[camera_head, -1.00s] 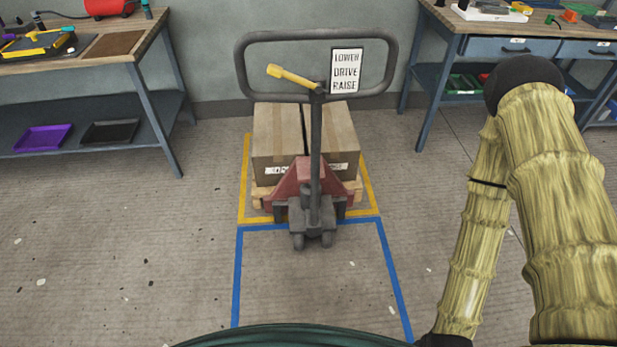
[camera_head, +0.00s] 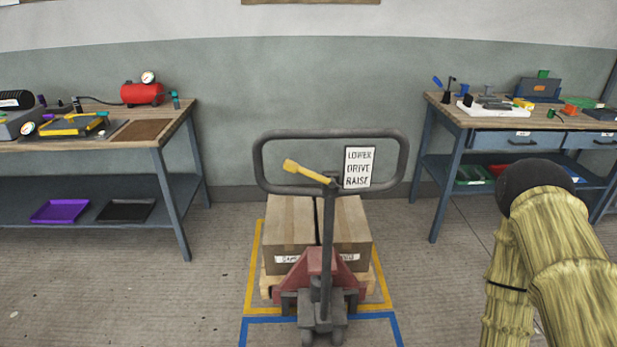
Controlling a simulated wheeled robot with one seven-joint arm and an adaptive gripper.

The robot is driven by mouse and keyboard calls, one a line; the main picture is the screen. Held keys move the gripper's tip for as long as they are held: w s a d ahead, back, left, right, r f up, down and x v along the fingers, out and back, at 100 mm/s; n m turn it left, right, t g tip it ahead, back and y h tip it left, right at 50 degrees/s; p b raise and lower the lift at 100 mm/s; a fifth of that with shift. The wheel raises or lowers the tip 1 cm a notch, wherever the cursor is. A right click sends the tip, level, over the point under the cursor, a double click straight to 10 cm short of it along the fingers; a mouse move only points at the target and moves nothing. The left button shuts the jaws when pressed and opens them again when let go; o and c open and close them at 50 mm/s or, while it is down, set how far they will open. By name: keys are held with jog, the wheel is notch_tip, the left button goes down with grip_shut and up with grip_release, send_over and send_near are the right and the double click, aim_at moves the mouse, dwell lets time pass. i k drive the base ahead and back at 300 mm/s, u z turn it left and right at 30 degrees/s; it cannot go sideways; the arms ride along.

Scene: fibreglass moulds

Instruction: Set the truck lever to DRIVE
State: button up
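The pallet truck's lever (camera_head: 307,171) is a short yellow bar below the top of the dark handle loop (camera_head: 330,134). Its knobbed end points left and slightly up from the pivot on the handle shaft. A white label (camera_head: 359,168) right of the shaft reads LOWER, DRIVE, RAISE from top to bottom. I cannot tell which setting the lever is at. The red and dark truck (camera_head: 317,262) stands upright ahead of me. My gripper is not in view; only my yellowish, folded arm shows at the right, apart from the truck.
Cartons (camera_head: 348,222) sit on a wooden pallet (camera_head: 267,283) at the truck, inside a yellow floor outline (camera_head: 253,278). Blue floor tape (camera_head: 262,319) lies nearer. Workbenches stand left (camera_head: 178,124) and right (camera_head: 440,108). Open floor (camera_head: 120,290) lies to the left.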

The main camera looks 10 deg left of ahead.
aim_at(292, 167)
jog(key=u, duration=0.7)
jog(key=k, duration=0.5)
jog(key=u, duration=0.9)
